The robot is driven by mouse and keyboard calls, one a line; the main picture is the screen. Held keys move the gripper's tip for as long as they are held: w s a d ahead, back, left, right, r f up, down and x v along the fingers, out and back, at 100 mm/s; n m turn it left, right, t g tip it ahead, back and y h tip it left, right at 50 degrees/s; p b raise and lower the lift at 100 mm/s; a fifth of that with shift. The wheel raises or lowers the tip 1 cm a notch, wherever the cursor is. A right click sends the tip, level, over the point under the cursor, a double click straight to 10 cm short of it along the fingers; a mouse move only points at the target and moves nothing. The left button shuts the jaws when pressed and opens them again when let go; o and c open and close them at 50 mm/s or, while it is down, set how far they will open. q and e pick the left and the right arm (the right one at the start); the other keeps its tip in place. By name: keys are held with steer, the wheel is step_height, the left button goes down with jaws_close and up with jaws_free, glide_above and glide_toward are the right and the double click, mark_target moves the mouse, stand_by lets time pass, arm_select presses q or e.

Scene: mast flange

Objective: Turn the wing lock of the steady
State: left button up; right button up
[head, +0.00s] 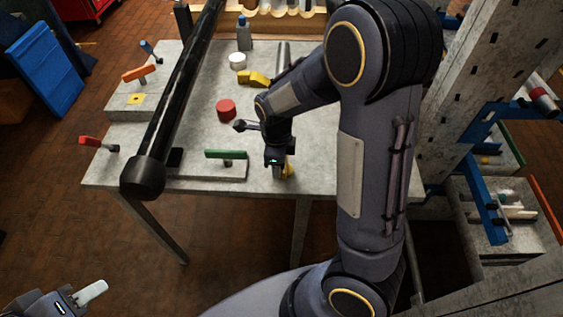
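I cannot single out the steady or its wing lock with certainty. A yellow piece (289,167) shows beside and partly behind my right gripper (279,172) at the table's front edge. The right hand points down there; its fingertips are mostly hidden, so I cannot tell whether they touch the piece. Another yellow piece (254,78) lies further back on the table. A long black pole (183,85) slants across the left of the table, its capped end toward me. My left gripper (90,292) is at the bottom left corner, away from the table; one pale finger shows.
The grey table (200,120) carries a red round part (226,109), a white cap (237,61), a blue bottle (244,34) and clamps with green (225,154), orange (140,72) and red (90,141) handles. A grey upright (490,70) and shelves stand right.

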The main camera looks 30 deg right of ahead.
steer(key=shift+s+d+r+p, duration=0.5)
steer(key=shift+d+p, duration=0.1)
steer(key=shift+d, duration=0.1)
steer(key=r+p, duration=0.4)
steer(key=shift+s+d+r, duration=0.1)
steer(key=shift+s+d, duration=0.1)
steer(key=shift+s+d+r, duration=0.1)
steer(key=shift+s+d, duration=0.05)
steer(key=shift+s, duration=0.05)
steer(key=shift+w+a+f, duration=0.2)
steer(key=shift+w+a, duration=0.1)
